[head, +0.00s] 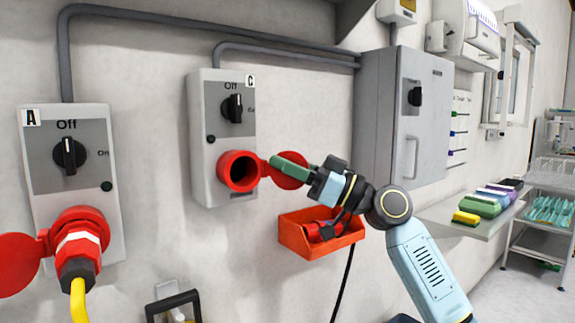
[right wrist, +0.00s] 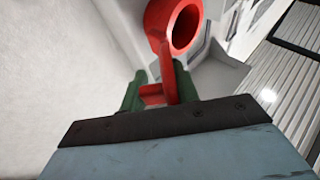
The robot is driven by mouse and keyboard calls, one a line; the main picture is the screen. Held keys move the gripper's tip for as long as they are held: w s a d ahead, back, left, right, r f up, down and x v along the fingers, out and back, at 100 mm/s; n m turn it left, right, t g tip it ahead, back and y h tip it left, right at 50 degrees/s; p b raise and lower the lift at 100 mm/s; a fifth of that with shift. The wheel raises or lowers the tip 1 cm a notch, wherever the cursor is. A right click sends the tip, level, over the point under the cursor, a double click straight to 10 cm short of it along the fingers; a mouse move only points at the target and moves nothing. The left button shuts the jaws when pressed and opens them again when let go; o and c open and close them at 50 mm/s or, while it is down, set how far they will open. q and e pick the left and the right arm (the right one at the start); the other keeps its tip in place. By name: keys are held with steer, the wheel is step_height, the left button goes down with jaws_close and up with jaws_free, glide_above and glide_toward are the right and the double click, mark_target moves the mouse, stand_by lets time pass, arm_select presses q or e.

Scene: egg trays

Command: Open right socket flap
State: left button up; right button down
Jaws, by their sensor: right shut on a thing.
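The right socket is a red round socket (head: 238,171) on the grey switch box marked C (head: 203,150). Its mouth is uncovered and dark inside. The red flap (head: 291,176) stands swung out to the right of the socket. My right gripper (head: 283,163) has its green fingers at the flap and partly covers it. In the right wrist view the socket (right wrist: 182,25) shows at the top, and the red flap (right wrist: 167,72) is between the fingers of my right gripper (right wrist: 153,90), which is shut on it. My left gripper is not in view.
Box A (head: 66,160) at left has a red socket with a plug (head: 78,245) and yellow cable; its flap (head: 18,262) hangs open. An orange bin (head: 318,246) with red items is below my right gripper. A grey cabinet (head: 402,115) and shelf (head: 462,219) stand right.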

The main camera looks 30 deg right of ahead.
steer(key=shift+w+d+r, duration=0.1)
steer(key=shift+d+r, duration=0.15)
steer(key=shift+d, duration=0.1)
steer(key=c, duration=1.5)
jaws_free()
steer(key=o, duration=0.3)
steer(key=shift+w+f, duration=0.15)
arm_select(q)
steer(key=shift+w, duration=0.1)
arm_select(e)
steer(key=shift+a+f, duration=0.1)
steer(key=shift+a, duration=0.05)
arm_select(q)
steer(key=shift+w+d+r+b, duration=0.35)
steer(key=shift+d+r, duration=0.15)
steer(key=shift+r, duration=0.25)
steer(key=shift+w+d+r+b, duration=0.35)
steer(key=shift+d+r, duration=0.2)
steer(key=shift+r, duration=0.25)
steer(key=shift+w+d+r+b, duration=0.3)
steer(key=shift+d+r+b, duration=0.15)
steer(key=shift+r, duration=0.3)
arm_select(e)
steer(key=v, duration=1.3)
steer(key=shift+s, duration=0.2)
steer(key=shift+f, duration=0.1)
